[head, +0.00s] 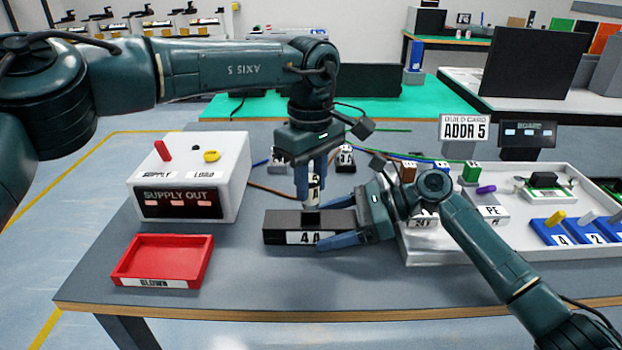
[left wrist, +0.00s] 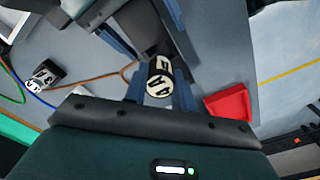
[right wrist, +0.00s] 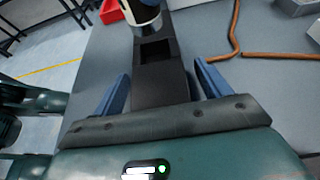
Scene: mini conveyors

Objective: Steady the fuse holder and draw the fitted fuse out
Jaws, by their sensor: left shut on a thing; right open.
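The fuse holder (head: 280,226) is a dark block with a white 4 A label, lying on the grey bench; it also shows in the left wrist view (left wrist: 143,28). My left gripper (head: 314,178) points down and is shut on the fuse (head: 315,190), a white cylinder with black bands. The fuse is upright, and its lower end appears just above the holder's top. In the right wrist view a dark square opening shows in the holder (right wrist: 157,85), with the fuse (right wrist: 147,14) beyond it. My right gripper (head: 328,222) is open, its fingers on either side of the holder.
A red tray (head: 205,262) labelled BLOWN lies at the front left. A white supply box (head: 236,170) stands behind it. A white tray (head: 430,250) with several parts is on the right, near my right arm. Wires (head: 268,190) run behind the holder. The front bench is clear.

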